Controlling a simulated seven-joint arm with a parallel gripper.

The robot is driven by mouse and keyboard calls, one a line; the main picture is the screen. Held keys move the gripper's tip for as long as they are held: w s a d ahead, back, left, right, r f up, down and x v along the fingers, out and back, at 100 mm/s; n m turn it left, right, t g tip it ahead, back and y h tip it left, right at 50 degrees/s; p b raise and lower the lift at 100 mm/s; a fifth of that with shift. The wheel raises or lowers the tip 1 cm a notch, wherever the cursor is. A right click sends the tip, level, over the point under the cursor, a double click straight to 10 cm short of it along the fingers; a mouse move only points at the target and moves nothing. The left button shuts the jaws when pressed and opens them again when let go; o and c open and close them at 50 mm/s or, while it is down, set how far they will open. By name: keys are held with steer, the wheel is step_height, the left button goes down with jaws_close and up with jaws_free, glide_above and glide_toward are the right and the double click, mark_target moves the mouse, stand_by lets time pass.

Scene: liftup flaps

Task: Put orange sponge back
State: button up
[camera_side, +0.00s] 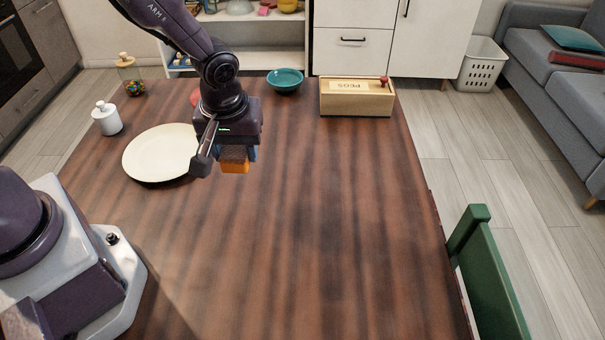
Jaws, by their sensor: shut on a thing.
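The orange sponge (234,167) is in my gripper (235,155), under the gripper body and above the table, right of the white plate. Its lower part shows orange; a brownish upper part sits between the fingers. My gripper is shut on it. How far the sponge is above the table is hard to tell. A wooden box (356,99) labelled PEGS, with a red knob on its lid, stands at the back right of the table and looks closed.
The white plate (150,158) lies left of my gripper. A white lidded jar (106,118), a jar of coloured sweets (135,87) and a teal bowl (285,79) stand along the back. A reddish thing is partly hidden behind my arm. The table's middle and right are clear.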

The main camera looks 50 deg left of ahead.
steer(key=w+d+f, duration=0.1)
steer(key=w+f, duration=0.4)
steer(key=w, duration=0.4)
glide_above(304, 177)
steer(key=s, duration=0.1)
step_height(304, 177, down, 4)
steer(key=shift+d+f, duration=0.1)
steer(key=shift+w+f, duration=0.15)
steer(key=shift+f, duration=0.05)
steer(key=shift+w+f, duration=0.15)
steer(key=shift+f, duration=1.5)
steer(key=shift+f, duration=0.15)
steer(key=o, duration=0.9)
